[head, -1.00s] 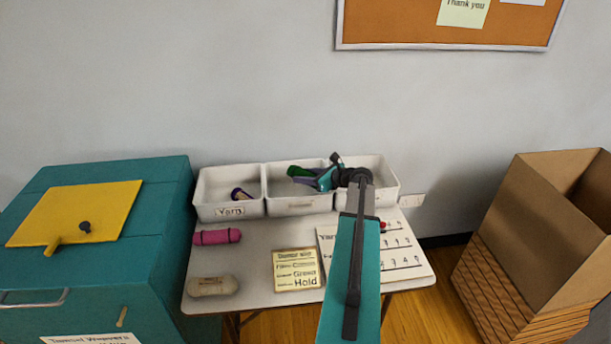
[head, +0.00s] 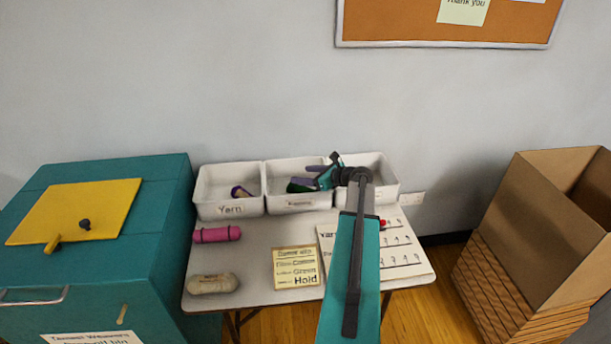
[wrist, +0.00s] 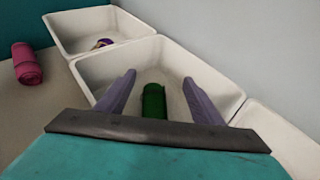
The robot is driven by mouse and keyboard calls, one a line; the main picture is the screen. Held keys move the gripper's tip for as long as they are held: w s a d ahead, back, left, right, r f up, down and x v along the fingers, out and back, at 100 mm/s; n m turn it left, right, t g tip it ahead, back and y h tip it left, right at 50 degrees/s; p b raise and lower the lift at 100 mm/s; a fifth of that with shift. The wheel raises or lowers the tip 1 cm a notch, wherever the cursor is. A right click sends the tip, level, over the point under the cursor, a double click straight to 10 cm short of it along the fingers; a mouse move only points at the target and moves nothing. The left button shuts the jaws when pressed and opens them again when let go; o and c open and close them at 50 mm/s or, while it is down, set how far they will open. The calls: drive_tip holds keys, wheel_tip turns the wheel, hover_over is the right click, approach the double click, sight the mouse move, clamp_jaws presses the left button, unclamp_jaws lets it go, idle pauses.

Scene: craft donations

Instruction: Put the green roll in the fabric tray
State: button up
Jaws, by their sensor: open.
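The green roll (wrist: 154,101) lies in the middle white tray (wrist: 205,77), on its floor, between my gripper's two spread fingers in the wrist view. In the head view the green roll (head: 297,187) shows as a dark green bit inside the middle tray (head: 296,205), partly hidden by the gripper. The tray's label is too small to read surely, and the arm covers part of the tray area. My gripper (head: 312,181) is open above the roll, and its purple-grey fingers also show in the wrist view (wrist: 160,92), apart from the roll.
The left tray (head: 230,209), labelled Yarn, holds a purple and yellow item (head: 241,192). A pink roll (head: 217,234), a beige roll (head: 212,284) and a note card (head: 296,268) lie on the table. A teal bin (head: 150,230) stands left; a cardboard box (head: 530,220) stands right.

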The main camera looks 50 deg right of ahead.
drive_tip(key=shift+s+r, duration=0.1)
drive_tip(key=shift+r, duration=0.2)
drive_tip(key=b+v, duration=0.2)
drive_tip(key=v, duration=0.9)
drive_tip(key=shift+s+r, duration=0.1)
drive_tip(key=shift+s, duration=0.3)
drive_tip(key=shift+r, duration=0.1)
